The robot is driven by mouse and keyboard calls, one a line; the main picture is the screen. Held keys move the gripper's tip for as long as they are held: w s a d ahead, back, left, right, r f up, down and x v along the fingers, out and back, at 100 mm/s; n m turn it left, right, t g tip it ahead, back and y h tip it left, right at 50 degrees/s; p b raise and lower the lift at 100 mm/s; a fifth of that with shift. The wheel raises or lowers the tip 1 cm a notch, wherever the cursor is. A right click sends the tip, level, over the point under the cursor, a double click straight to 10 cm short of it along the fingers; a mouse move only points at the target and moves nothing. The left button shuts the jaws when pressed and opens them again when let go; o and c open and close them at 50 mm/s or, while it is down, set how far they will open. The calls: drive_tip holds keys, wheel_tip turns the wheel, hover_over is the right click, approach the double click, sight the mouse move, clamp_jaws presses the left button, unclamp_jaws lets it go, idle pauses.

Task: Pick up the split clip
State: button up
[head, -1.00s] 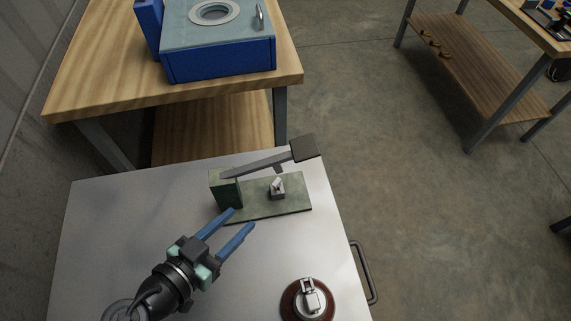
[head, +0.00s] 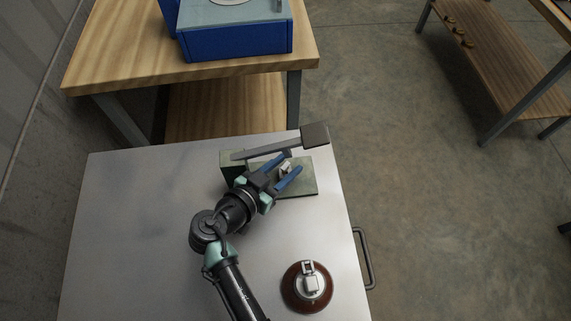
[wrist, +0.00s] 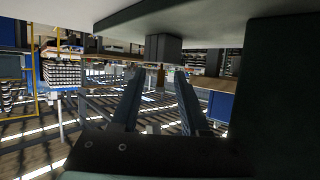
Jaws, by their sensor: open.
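The split clip looks to be the small pale metal piece (head: 285,166) on the green base plate (head: 303,182) of the lever press; it is too small to make out well. My gripper (head: 290,163) is open, its two blue fingers reaching over the plate, one on each side of the piece in the head view. In the wrist view, which looks upside down, a grey block (wrist: 163,48) hangs from the plate at the top. A small brownish piece (wrist: 161,76) shows at its end, between the open fingers. I cannot tell whether the fingers touch anything.
The press's grey lever (head: 262,150) with its dark square end (head: 315,136) lies just beyond my fingers. A brown insulator disc (head: 306,288) with a metal cap stands at the table's front right. The left of the metal table (head: 130,220) is clear.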

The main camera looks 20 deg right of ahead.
sight(285, 166)
drive_tip(key=shift+w+d+f, duration=0.1)
drive_tip(key=shift+d, duration=0.05)
clamp_jaws()
idle(0.5)
drive_tip(key=shift+r, duration=0.75)
wheel_tip(285, 166, up, 2)
drive_tip(key=shift+r, duration=0.1)
drive_tip(key=s+a+b, duration=0.1)
drive_tip(key=s+a, duration=0.2)
drive_tip(key=a, duration=0.2)
drive_tip(key=s+a+b, duration=0.1)
drive_tip(key=s+a, duration=0.2)
drive_tip(key=a, duration=0.2)
drive_tip(key=s+a+b, duration=0.1)
drive_tip(key=s+a, duration=0.1)
drive_tip(key=a, duration=0.4)
drive_tip(key=shift+s+b, duration=0.3)
drive_tip(key=shift+s, duration=0.1)
drive_tip(key=shift+f, duration=0.35)
